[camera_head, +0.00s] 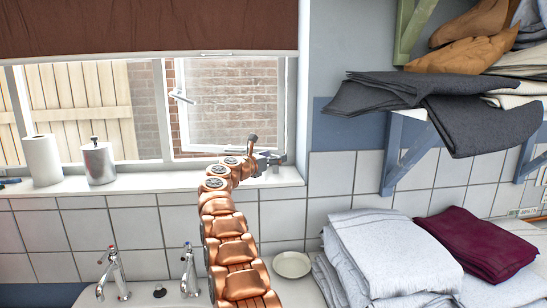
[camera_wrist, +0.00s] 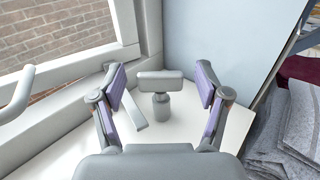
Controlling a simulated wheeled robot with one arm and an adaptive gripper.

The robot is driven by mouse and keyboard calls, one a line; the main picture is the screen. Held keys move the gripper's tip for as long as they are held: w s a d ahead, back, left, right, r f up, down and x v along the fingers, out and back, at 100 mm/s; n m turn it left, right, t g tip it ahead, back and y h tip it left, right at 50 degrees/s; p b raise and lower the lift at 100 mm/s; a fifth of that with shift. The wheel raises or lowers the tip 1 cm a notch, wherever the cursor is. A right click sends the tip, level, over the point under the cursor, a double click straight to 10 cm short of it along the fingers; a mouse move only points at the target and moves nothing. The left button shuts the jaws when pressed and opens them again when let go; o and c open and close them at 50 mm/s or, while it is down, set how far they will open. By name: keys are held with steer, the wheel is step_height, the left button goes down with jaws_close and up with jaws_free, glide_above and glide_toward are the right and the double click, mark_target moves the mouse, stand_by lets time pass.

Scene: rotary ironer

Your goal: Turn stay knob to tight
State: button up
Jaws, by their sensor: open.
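A grey T-shaped knob (camera_wrist: 160,84) with a flat crossbar on a short round stem stands on the white window sill in the wrist view. A thin light-grey bar (camera_wrist: 133,112) slants beside it, on its left. My gripper (camera_wrist: 158,76) is open, with one finger on each side of the knob and gaps between the fingers and the crossbar. In the head view my gripper (camera_head: 267,160) is over the right end of the sill. There I cannot tell the knob apart from it.
The white sill (camera_head: 190,180) runs below the window (camera_head: 228,103). A paper roll (camera_head: 42,160) and metal canister (camera_head: 99,163) stand at its left. Taps (camera_head: 112,273) are below. A shelf with folded cloth (camera_head: 430,100) and stacked towels (camera_head: 385,250) are at right.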

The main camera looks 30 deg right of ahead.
steer(key=shift+c, duration=0.3)
steer(key=c, duration=1.1)
steer(key=shift+w+r+p, duration=0.1)
steer(key=shift+r+p, duration=0.4)
steer(key=shift+p, duration=0.4)
steer(key=g+p, duration=0.1)
steer(key=p, duration=0.1)
steer(key=shift+w+r+m+h+p, duration=0.1)
steer(key=shift+r+m+h+p, duration=0.2)
steer(key=shift+r+m+p, duration=0.1)
steer(key=shift+f+p, duration=0.1)
steer(key=shift+p, duration=0.3)
steer(key=shift+g+p, duration=0.4)
steer(key=shift+p, duration=0.45)
steer(key=shift+a+f+m+g+p, duration=0.1)
steer(key=shift+f+m+g+p, duration=0.25)
steer(key=shift+f+p, duration=0.35)
steer(key=shift+f, duration=0.15)
steer(key=shift+f, duration=0.1)
